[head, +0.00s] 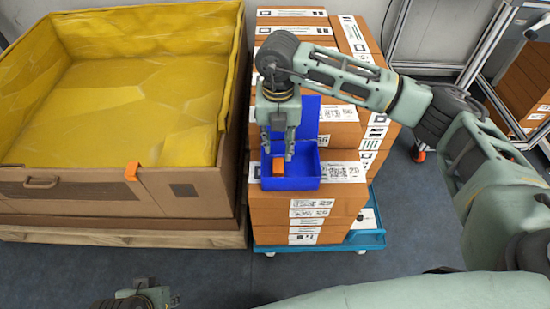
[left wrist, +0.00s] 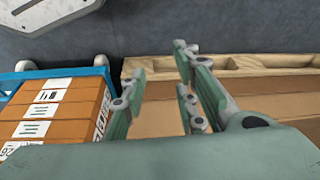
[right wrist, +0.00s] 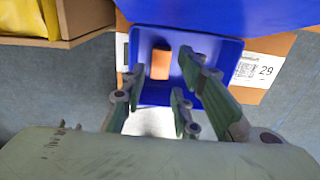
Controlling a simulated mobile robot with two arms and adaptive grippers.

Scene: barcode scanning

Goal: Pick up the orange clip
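A small orange clip-like piece (head: 279,170) lies in the front-left part of a blue bin (head: 308,170) on the stacked boxes; the right wrist view also shows this piece (right wrist: 160,62). Another orange clip (head: 131,172) sits on the top edge of the large carton at the left. I cannot tell from its look alone which one is meant. My right gripper (head: 277,155) points down over the blue bin, just behind the orange piece. Its fingers (right wrist: 162,72) are apart and empty. My left gripper (left wrist: 158,72) is open and empty, low at the bottom of the head view.
The large carton (head: 60,185) with a yellow lining stands on a wooden pallet at the left. Stacked brown boxes (head: 300,212) sit on a blue cart (head: 372,240). A metal frame (head: 490,40) stands at the back right. Grey floor (head: 200,262) is free in front.

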